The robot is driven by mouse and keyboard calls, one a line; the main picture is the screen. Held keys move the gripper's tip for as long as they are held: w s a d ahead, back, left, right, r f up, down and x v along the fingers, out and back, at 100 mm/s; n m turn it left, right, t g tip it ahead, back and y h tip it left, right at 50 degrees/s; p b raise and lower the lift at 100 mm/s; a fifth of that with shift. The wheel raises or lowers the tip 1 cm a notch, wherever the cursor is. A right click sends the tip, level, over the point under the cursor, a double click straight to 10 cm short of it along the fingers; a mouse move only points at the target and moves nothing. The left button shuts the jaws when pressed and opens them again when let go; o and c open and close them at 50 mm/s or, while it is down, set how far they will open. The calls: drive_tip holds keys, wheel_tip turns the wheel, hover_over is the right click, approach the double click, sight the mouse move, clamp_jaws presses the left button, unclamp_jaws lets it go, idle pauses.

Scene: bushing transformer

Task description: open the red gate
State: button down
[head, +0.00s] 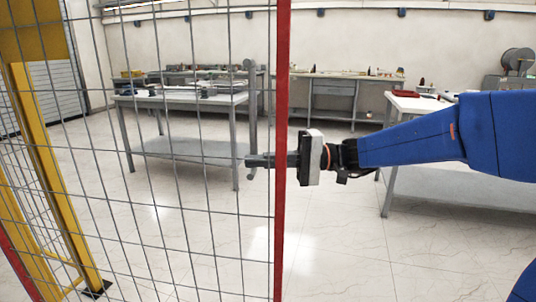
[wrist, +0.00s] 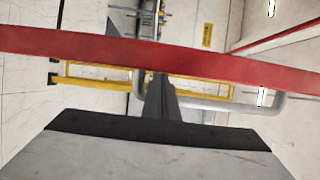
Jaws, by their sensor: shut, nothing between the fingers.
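The red gate's upright edge post (head: 282,120) stands in the middle of the head view, with grey wire mesh (head: 190,215) to its left. A grey bar that looks like a handle (head: 253,110) runs upright just left of the post. My gripper (head: 250,161) reaches left behind the post, its fingers together and empty. The fingertips overlap the bar's lower end in the picture; I cannot tell if they touch. In the wrist view the red post (wrist: 215,64) crosses in front of my gripper (wrist: 158,88) and partly hides the fingers. The curved grey bar (wrist: 272,106) shows beyond them.
A yellow post (head: 55,180) stands at the left. A grey table (head: 180,97) is behind the mesh, and workbenches (head: 335,75) line the back wall. Another table (head: 415,103) stands right, behind my arm. The tiled floor (head: 330,240) right of the post is clear.

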sight(254, 178)
drive_tip(key=s, duration=0.5)
drive_tip(key=s+a, duration=0.1)
drive_tip(key=s, duration=0.2)
drive_tip(key=shift+s+a, duration=0.1)
drive_tip(key=shift+f, duration=0.1)
